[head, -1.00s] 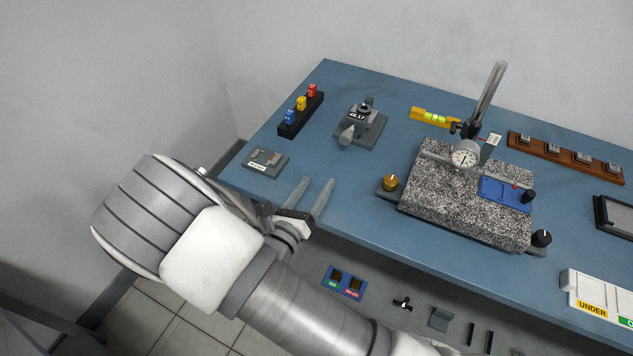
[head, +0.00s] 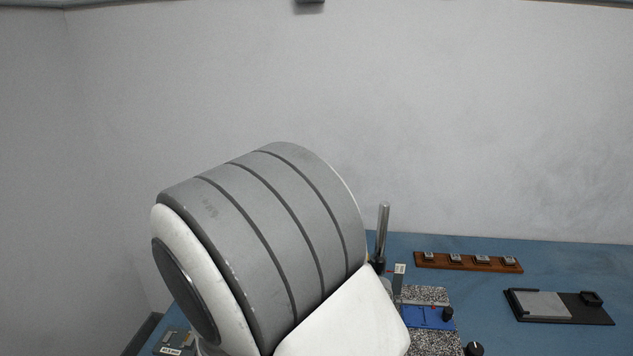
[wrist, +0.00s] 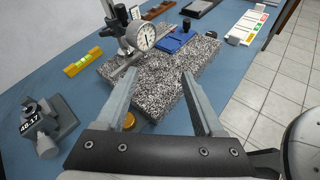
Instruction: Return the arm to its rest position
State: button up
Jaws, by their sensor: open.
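My gripper shows in the wrist view (wrist: 158,100), its two fingers spread apart with nothing between them. It is over the near side of the blue bench (wrist: 75,90), with the speckled granite plate (wrist: 165,75) beyond the fingers. In the head view my own arm fills the lower middle and hides the gripper and much of the bench. A dial gauge (wrist: 142,36) on a stand is at the plate's far left in the wrist view. A brass knob (wrist: 129,121) shows low between the fingers.
A grey fixture with a readout (wrist: 42,125) and a yellow level (wrist: 82,62) are at left in the wrist view. A wooden rack (head: 468,262) and a black tray (head: 560,306) lie at right in the head view. Tiled floor (wrist: 265,95) lies right of the bench.

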jog(key=s+d+r+m+g+y, duration=0.4)
jog(key=s+d+r+m+g, duration=0.3)
jog(key=d+m, duration=0.35)
jog(key=s+r+m+t+y+p, duration=0.1)
jog(key=s+r+m+t+y, duration=0.3)
jog(key=m, duration=0.8)
jog(key=s+r+y, duration=0.2)
jog(key=s+r, duration=0.2)
jog(key=r, duration=0.1)
jog(key=shift+s+r+t+y, duration=0.15)
jog(key=shift+r+t+y, duration=0.1)
jog(key=shift+t+y, duration=0.15)
